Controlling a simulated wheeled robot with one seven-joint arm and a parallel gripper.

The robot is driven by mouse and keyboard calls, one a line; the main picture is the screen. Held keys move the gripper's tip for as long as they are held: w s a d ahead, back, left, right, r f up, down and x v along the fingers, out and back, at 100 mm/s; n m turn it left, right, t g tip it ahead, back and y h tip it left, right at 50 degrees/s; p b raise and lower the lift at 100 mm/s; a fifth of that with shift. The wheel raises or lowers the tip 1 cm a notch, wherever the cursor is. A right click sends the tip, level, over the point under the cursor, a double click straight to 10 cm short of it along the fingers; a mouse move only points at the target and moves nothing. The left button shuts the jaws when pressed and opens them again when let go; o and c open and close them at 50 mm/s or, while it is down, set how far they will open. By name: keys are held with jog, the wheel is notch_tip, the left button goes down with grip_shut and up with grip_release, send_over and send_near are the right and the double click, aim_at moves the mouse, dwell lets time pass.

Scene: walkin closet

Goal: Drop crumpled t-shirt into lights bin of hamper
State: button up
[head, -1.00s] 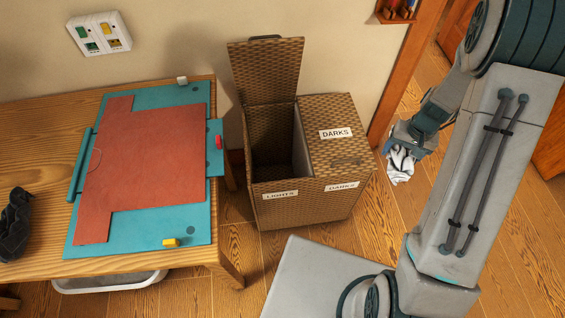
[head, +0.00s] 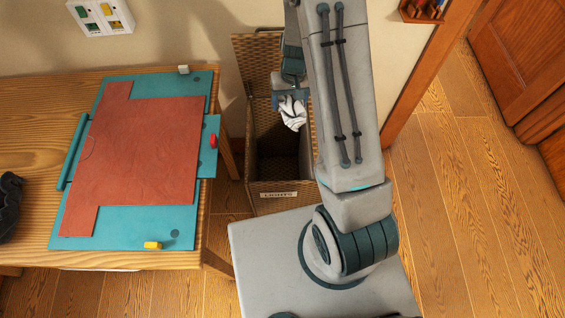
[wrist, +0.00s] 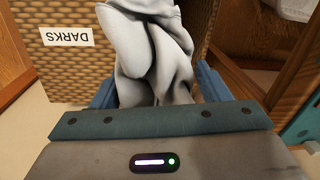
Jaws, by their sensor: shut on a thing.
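A crumpled white-and-grey t-shirt (head: 293,113) hangs from my gripper (head: 290,97), which is shut on it. In the wrist view the t-shirt (wrist: 150,50) bulges out between the blue fingers. The woven brown hamper (head: 252,190) stands on the floor with its left lid (head: 257,65) raised. The lights bin (head: 280,165) is open, with a LIGHTS label (head: 278,195) on its front. In the head view the t-shirt appears above the bin's rear part; its exact height is unclear. My arm hides most of the darks side, whose DARKS label (wrist: 67,36) shows in the wrist view.
A wooden table (head: 40,130) with a teal board (head: 120,240) and red-brown sheet (head: 140,150) stands left of the hamper. A wall with a white panel (head: 100,15) is behind. A wooden door frame (head: 415,75) is at right, with clear floor beyond.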

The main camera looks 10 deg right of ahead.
jog(key=w+a+f+m+b, duration=0.1)
jog(key=f+m+b, duration=0.1)
jog(key=f+b, duration=0.5)
jog(key=w+f+m+b, duration=0.2)
jog(key=f+b, duration=0.6)
jog(key=f, duration=1)
jog(key=shift+w+a+f+m, duration=0.15)
jog(key=shift+a+f+m, duration=0.15)
jog(key=shift+a+m, duration=0.1)
jog(key=o, duration=1.1)
jog(key=shift+o, duration=0.2)
notch_tip(320, 180, up, 14)
jog(key=d+p, duration=0.1)
jog(key=shift+s, duration=0.25)
